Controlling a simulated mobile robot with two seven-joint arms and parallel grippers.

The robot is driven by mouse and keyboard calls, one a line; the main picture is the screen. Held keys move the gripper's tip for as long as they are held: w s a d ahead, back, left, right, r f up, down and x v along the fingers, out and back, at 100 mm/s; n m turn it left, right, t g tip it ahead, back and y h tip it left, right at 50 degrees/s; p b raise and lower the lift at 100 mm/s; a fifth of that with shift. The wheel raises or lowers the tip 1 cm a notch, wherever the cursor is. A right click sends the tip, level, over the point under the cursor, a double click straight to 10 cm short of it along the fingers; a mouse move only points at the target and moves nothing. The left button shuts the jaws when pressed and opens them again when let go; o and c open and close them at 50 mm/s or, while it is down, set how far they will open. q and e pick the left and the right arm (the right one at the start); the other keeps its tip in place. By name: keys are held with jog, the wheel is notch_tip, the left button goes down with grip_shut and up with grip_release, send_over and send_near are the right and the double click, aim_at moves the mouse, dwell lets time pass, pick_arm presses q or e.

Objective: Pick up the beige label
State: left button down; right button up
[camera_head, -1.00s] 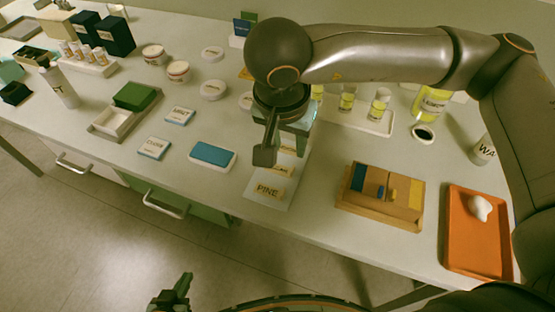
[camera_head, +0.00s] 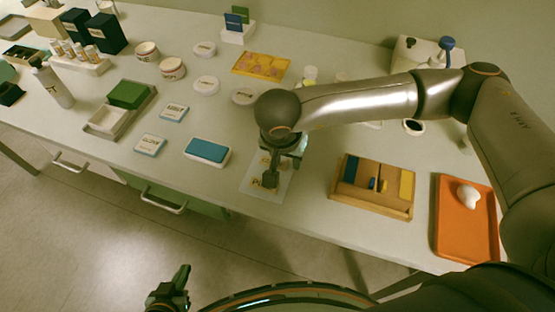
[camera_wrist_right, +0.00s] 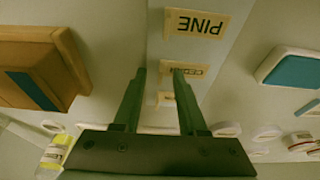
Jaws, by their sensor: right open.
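Beige labels lie in a row on a pale sheet (camera_head: 250,186). In the right wrist view the PINE label (camera_wrist_right: 198,24) is nearest the top, upside down. A second label reading like CEDAR (camera_wrist_right: 192,70) is partly behind a finger, and a third label (camera_wrist_right: 167,98) is beyond it. My right gripper (camera_wrist_right: 159,74) is open and empty, pointing at the sheet beside the second label; it also shows in the head view (camera_head: 271,180), where it covers much of the labels. My left gripper (camera_head: 180,280) is low in the head view, away from the table; its jaw state is unclear.
A blue-topped white box (camera_head: 207,151) stands left of the sheet. A wooden box (camera_head: 372,205) with coloured pieces and an orange tray (camera_head: 465,240) with a white object are to the right. Little tabletop lies between the sheet and the front edge.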

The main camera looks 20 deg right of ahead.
jog(key=shift+f, duration=0.1)
jog(key=shift+c, duration=0.3)
grip_shut()
